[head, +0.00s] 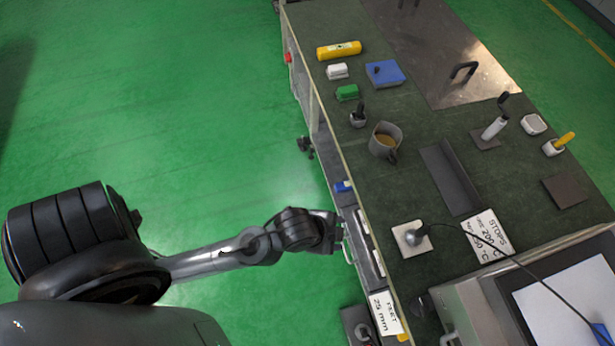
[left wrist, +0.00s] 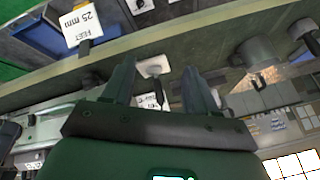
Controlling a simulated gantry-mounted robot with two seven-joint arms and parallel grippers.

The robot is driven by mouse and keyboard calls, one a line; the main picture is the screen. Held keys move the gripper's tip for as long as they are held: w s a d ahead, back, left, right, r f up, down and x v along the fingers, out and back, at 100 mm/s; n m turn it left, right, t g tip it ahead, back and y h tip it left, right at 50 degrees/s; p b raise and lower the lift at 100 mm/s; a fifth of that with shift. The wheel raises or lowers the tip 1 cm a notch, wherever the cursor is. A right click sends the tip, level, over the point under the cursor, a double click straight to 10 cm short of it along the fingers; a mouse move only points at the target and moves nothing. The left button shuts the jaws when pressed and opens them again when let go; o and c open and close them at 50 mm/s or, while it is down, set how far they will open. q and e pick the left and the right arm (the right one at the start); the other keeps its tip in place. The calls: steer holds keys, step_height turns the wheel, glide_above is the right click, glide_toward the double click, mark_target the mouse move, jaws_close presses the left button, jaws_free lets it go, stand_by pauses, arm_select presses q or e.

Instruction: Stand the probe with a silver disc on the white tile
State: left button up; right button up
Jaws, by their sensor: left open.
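A white tile (head: 407,250) lies near the front edge of the green bench, left of the STOPS label. A silver-disc probe (head: 412,236) is on the tile, and a thin dark cable runs from it toward the lower right. In the left wrist view the tile (left wrist: 153,65) and the probe's dark handle (left wrist: 159,92) show between my fingers, well beyond them; exact contact is unclear. My left gripper (head: 345,240) is open and empty by the bench's front edge, left of the tile. It also shows in the left wrist view (left wrist: 160,75). My right gripper is out of view.
A mug (head: 383,145), black-handled tool (head: 358,116), white-handled tool (head: 493,128) and yellow-handled tool (head: 557,144) stand farther back. A grey device (head: 480,310) is at lower right. Drawers line the bench front.

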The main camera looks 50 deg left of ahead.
arm_select(q)
steer(key=s+a+n+g+y, duration=0.1)
steer(key=s+a+n+g, duration=0.1)
steer(key=s+a+n, duration=0.5)
steer(key=shift+a+f+n+y, duration=0.15)
steer(key=shift+a+n+y, duration=0.1)
steer(key=shift+n+y, duration=0.05)
